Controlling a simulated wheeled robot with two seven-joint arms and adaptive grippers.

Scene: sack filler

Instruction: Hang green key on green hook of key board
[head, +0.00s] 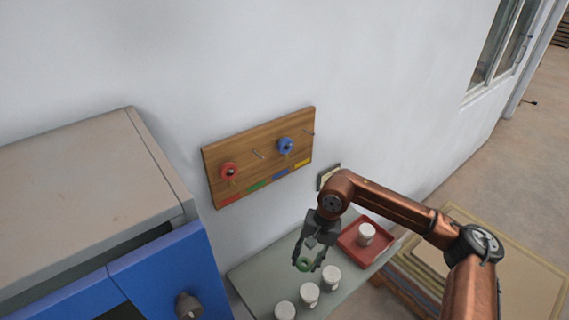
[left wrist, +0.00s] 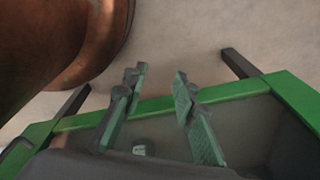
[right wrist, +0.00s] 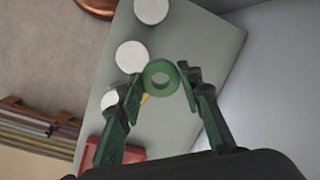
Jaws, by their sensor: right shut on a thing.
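The wooden key board (head: 215,160) hangs on the wall. The green label (head: 257,185) is second from the left, and the bare peg above it is the green hook (head: 258,154). A red key (head: 230,171) hangs on the left peg and a blue key (head: 286,146) on the third. My right gripper (head: 308,262) is shut on the green key (right wrist: 149,80), whose round ring head sits between the fingertips. It is below and right of the board, above the table. My left gripper (left wrist: 158,76) is open and empty, seen only in the left wrist view.
The grey-green table (head: 255,275) holds several white jars (head: 309,295) and a red tray (head: 352,248) with one jar. A blue-fronted cabinet (head: 165,270) stands left. A small framed plate (head: 326,174) is on the wall right of the board. A green-rimmed container (left wrist: 290,90) is below my left gripper.

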